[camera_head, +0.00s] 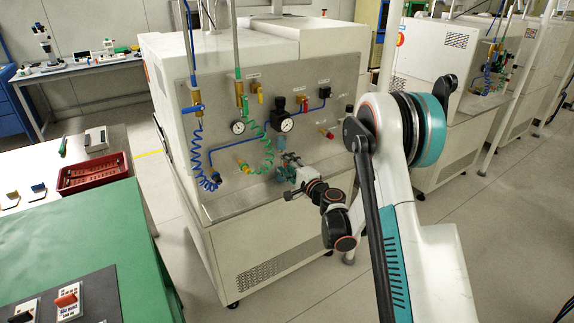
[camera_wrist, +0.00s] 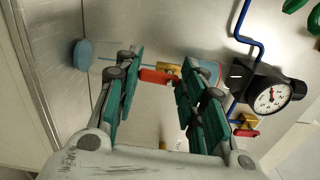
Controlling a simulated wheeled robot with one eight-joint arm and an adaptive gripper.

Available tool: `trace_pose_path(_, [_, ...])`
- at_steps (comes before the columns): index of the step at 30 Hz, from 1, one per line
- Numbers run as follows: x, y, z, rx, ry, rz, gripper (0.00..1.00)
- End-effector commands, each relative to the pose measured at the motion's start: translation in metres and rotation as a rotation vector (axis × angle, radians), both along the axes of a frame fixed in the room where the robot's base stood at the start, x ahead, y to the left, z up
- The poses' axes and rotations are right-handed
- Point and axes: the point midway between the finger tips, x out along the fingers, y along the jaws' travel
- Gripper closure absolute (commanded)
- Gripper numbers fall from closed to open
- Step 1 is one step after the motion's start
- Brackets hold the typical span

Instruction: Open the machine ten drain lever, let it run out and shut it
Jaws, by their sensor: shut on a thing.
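An orange-red lever (camera_wrist: 157,76) on a brass valve body shows between the fingertips of my gripper (camera_wrist: 155,74) in the wrist view. My gripper's teal-padded fingers are shut on this lever, one on each side. In the head view my gripper (camera_head: 288,163) is at the lower middle of the machine's metal panel (camera_head: 222,165), below a round gauge. The lever is hidden behind the fingers there. I cannot read a machine number, and no running liquid shows.
A black regulator with a white gauge (camera_wrist: 271,98) is close to the right finger. A blue-grey round part (camera_wrist: 83,53) is at the left. Coiled blue tubing (camera_head: 205,176) and green tubing (camera_head: 262,150) hang on the panel. A green-topped bench (camera_head: 75,245) stands at the left.

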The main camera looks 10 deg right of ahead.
Motion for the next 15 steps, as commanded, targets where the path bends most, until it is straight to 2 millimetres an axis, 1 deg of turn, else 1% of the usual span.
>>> trace_pose_path(15, [-0.0013, 0.0005, -0.0017, -0.031, -0.009, 0.003, 0.87])
